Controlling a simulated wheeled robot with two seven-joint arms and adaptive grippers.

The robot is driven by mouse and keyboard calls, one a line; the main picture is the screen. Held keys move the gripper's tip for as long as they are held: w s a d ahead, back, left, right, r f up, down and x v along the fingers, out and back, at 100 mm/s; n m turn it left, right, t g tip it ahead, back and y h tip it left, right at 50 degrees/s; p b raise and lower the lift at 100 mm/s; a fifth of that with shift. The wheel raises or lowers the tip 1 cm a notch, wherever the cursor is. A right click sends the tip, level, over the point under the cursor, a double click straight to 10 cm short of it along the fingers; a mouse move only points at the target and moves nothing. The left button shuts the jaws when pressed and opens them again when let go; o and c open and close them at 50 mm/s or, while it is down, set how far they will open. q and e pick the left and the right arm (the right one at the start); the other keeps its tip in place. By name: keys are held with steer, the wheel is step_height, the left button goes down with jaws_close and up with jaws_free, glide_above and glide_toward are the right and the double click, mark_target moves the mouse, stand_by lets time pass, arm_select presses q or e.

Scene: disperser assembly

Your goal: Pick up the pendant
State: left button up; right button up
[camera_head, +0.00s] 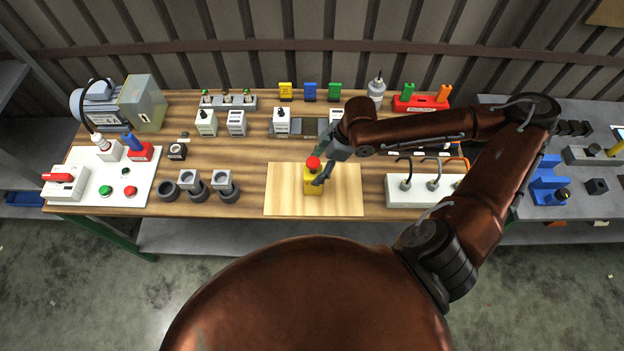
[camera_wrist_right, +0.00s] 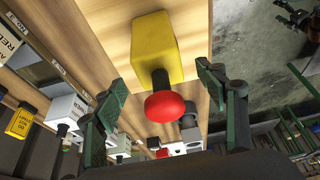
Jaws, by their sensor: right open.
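The pendant (camera_head: 311,184) is a yellow box with a red mushroom button on top. It stands on the light wooden board (camera_head: 346,199) at the front middle of the table. In the right wrist view the pendant (camera_wrist_right: 155,48) is centred, its red button toward the camera. My right gripper (camera_head: 324,160) is at the pendant's top. In its wrist view the open fingers (camera_wrist_right: 160,80) are on either side of the pendant, with visible gaps and nothing held. My left gripper is not in view.
Grey round parts (camera_head: 195,186) stand left of the board. A white block with hooks (camera_head: 422,190) stands to its right. A white panel with buttons (camera_head: 104,184) lies at the far left. Meters and coloured parts line the back. The bare board around the pendant is clear.

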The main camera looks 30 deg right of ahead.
mark_target(317, 170)
steer(key=x, duration=0.5)
steer(key=shift+d+f, duration=0.25)
steer(key=shift+f, duration=0.1)
steer(key=shift+c, duration=0.7)
steer(key=shift+r, duration=0.1)
steer(key=c, duration=1.6)
